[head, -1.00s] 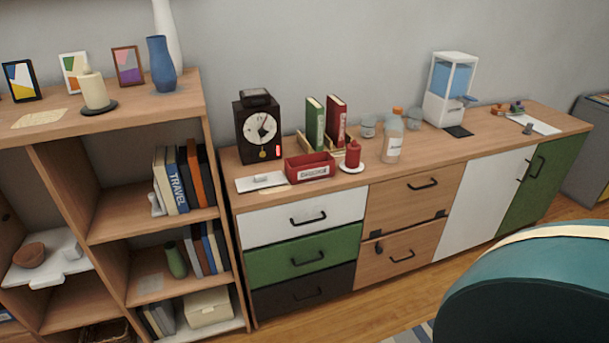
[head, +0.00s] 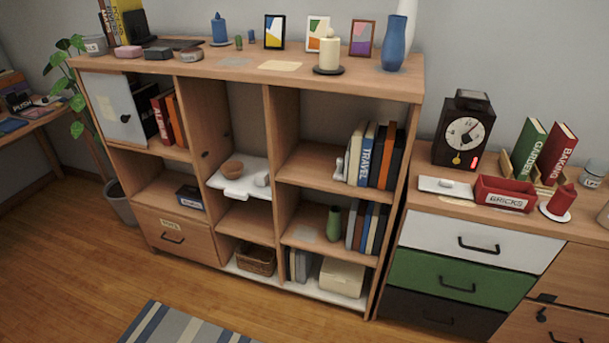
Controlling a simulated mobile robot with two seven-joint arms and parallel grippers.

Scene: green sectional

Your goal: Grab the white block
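No plain white block can be told for sure. A small white piece (head: 447,183) lies on a flat white plate (head: 430,188) on the drawer cabinet, left of the red BRICKS box (head: 505,194). Another small white object (head: 262,179) sits on the white tray (head: 236,187) in the middle shelf compartment, right of a brown bowl (head: 232,168). A small white shape (head: 340,170) stands at the left end of the books on the right shelf. All are too small to name surely. Neither of my grippers is in view.
The wooden shelf unit (head: 244,73) stands against the wall, with the drawer cabinet (head: 476,242) to its right. A striped rug (head: 180,326) lies in front. A plant (head: 75,85) and a desk (head: 35,118) are at the left.

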